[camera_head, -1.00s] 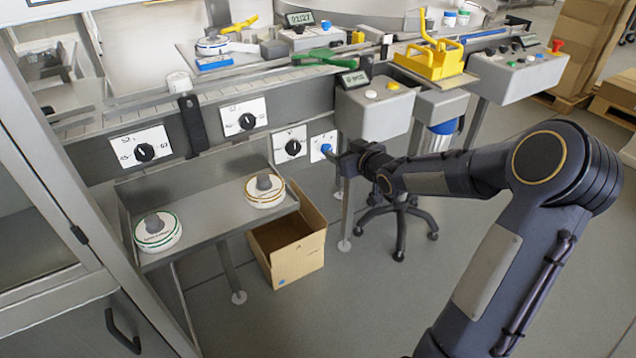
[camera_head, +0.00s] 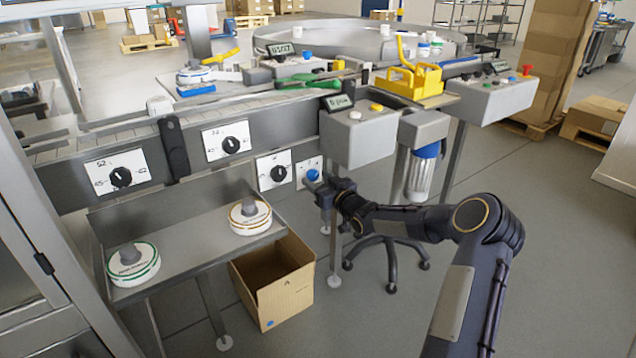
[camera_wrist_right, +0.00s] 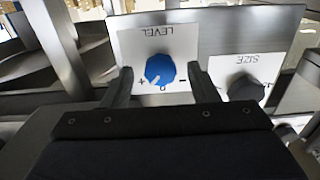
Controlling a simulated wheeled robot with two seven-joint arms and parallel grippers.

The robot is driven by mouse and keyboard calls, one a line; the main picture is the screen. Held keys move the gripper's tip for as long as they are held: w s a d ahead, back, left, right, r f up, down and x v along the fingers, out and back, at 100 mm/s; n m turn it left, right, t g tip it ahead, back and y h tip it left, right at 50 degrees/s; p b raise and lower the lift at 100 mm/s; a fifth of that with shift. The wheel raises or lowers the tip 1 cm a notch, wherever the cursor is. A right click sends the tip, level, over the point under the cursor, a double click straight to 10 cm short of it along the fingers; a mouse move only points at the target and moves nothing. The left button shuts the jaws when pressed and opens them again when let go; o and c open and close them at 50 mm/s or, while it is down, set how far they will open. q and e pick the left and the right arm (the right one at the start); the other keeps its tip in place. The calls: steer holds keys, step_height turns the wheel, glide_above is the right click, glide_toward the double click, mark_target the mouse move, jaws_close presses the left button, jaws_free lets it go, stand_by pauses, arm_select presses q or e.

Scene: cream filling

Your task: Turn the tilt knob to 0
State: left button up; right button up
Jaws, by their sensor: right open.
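A blue knob (camera_head: 312,175) sits on a white plate at the right end of the row of dials. In the right wrist view, the blue knob (camera_wrist_right: 159,69) has an upside-down LEVEL label; its white mark points between + and 0. No plate legibly reads tilt. My right gripper (camera_wrist_right: 161,76) is open, one finger on each side of the blue knob; contact is not clear. In the head view my right gripper (camera_head: 318,188) is at that plate and partly covers it. My left gripper is not in view.
A black SIZE knob (camera_wrist_right: 244,88) is beside the blue one. More black knobs (camera_head: 231,145) (camera_head: 121,177) are farther left. A grey control box (camera_head: 358,140) overhangs at the right. A cardboard box (camera_head: 275,285) and a shelf with round tins (camera_head: 133,264) are below left.

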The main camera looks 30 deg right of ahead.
steer(key=shift+w, duration=0.3)
steer(key=c, duration=1)
steer(key=shift+f+n+b, duration=0.2)
steer(key=shift+n+b, duration=0.8)
steer(key=shift+b, duration=0.2)
steer(key=shift+n+b, duration=1.1)
steer(key=shift+b, duration=0.05)
steer(key=shift+r+n+b, duration=0.15)
steer(key=shift+n+b, duration=1.35)
steer(key=shift+n, duration=0.5)
